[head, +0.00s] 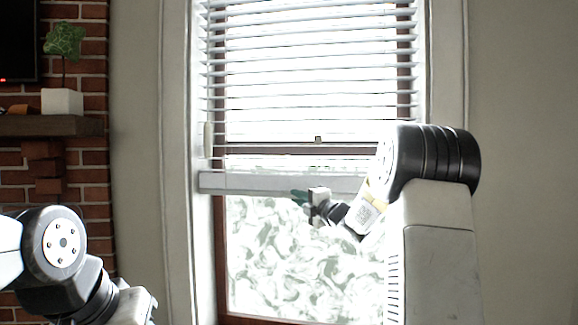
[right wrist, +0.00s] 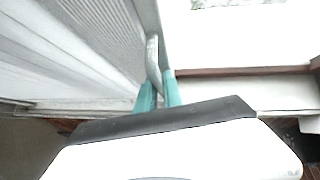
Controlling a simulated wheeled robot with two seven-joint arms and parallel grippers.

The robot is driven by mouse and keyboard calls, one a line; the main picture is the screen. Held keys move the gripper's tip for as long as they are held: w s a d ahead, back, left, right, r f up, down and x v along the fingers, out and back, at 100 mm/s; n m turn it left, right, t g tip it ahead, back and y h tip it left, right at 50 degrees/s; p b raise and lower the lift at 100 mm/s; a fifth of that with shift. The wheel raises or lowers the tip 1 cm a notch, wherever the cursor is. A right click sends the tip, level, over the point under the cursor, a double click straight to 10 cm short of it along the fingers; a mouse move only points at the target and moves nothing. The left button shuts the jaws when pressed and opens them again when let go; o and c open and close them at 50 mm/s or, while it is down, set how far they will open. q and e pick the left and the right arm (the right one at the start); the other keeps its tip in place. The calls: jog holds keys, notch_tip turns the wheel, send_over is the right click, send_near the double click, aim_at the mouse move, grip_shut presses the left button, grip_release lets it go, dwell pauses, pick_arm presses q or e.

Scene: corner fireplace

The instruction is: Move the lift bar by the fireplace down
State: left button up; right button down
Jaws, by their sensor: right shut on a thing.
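The lift bar (head: 250,183) is the pale bottom rail of the white window blind, level across the window in the head view. My right gripper (head: 299,197) is at the bar's lower edge, near its middle. In the right wrist view, its teal fingers (right wrist: 159,92) are closed on the end of a thin pale strip, the bar's edge (right wrist: 153,58). My left arm shows at the lower left of the head view, below and left of the bar; its fingers are out of the frame.
Blind slats (head: 310,85) hang above the bar, with a gap over it. Below it is patterned window glass (head: 290,255) in a brown frame. A brick fireplace (head: 85,180) with a wooden mantel (head: 50,126) and a potted plant (head: 62,100) stands at the left.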

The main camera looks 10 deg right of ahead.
notch_tip(320, 180, down, 49)
jog(key=shift+f, duration=0.2)
jog(key=c, duration=1.5)
grip_release()
jog(key=v, duration=0.7)
jog(key=shift+s, duration=0.3)
jog(key=shift+d, duration=0.15)
